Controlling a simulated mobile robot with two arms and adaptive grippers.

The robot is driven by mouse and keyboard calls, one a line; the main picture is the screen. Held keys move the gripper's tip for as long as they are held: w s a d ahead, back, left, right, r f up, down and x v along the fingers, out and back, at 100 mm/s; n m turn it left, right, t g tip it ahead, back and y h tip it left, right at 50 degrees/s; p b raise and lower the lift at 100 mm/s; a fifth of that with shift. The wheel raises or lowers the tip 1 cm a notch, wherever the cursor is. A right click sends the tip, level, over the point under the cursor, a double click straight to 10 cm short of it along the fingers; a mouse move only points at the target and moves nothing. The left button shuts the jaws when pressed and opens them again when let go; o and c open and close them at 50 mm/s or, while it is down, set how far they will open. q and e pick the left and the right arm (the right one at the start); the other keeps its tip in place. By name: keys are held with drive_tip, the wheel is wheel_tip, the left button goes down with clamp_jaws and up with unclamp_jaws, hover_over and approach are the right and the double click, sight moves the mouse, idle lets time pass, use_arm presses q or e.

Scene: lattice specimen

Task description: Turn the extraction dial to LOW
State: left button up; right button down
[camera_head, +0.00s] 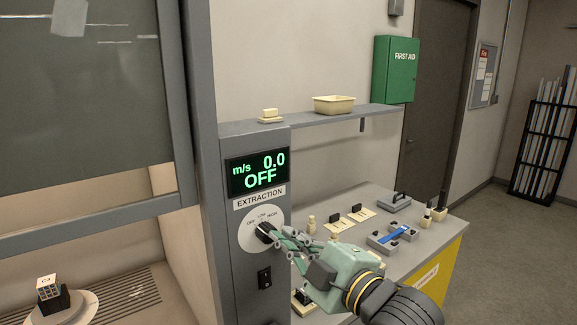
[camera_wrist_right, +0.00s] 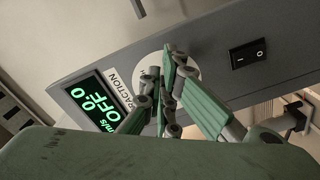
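The extraction dial (camera_head: 259,229) is a pale round plate with a black knob, marked OFF, LOW and HIGH, on the grey column under the EXTRACTION label. The display (camera_head: 258,173) above it reads 0.0 m/s and OFF. My right gripper (camera_head: 270,233) reaches in from the lower right with its fingertips at the knob. In the right wrist view its fingers (camera_wrist_right: 165,72) are close together over the pale plate (camera_wrist_right: 185,68) and hide most of the knob, seemingly shut on it. The knob's exact pointing is hard to read. My left gripper is not in view.
A black rocker switch (camera_head: 264,278) sits just below the dial. A shelf (camera_head: 370,114) with a cream tray (camera_head: 333,105) is above. The bench (camera_head: 440,228) to the right holds several small items. A cube on a stand (camera_head: 48,289) is at lower left.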

drive_tip(key=shift+a+r, duration=0.1)
drive_tip(key=shift+r, duration=0.2)
drive_tip(key=shift+a+f+p, duration=0.1)
drive_tip(key=shift+f+p, duration=0.2)
drive_tip(key=shift+p, duration=0.05)
drive_tip(key=shift+s+a+f+p, duration=0.1)
drive_tip(key=shift+a+f+p, duration=0.3)
drive_tip(key=shift+f, duration=0.15)
drive_tip(key=shift+s+a+f+p, duration=0.1)
drive_tip(key=shift+a+f+p, duration=0.15)
drive_tip(key=shift+f+p, duration=0.2)
drive_tip(key=shift+f, duration=0.15)
drive_tip(key=shift+f, duration=0.25)
idle(0.4)
drive_tip(key=shift+d, duration=0.1)
drive_tip(key=shift+v, duration=2.95)
